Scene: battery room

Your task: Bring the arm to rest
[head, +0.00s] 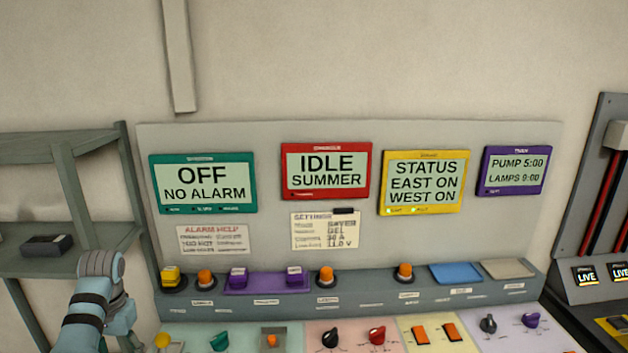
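One of my arms, blue-grey with dark bands, rises at the lower left of the head view in front of the shelf. Its grey rounded joint is the highest part in view. No fingers show on it, so my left gripper is not in view. My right arm and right gripper are not in view either. The arm part in view stands left of the control panel (270,240), and I cannot tell its distance from the panel's edge.
The panel carries a green "OFF NO ALARM" display (203,183), a red "IDLE SUMMER" display (326,171), yellow and purple displays, and several buttons and knobs below. A shelf (95,234) with a dark box (46,245) stands left. A dark unit with "LIVE" signs (586,276) stands right.

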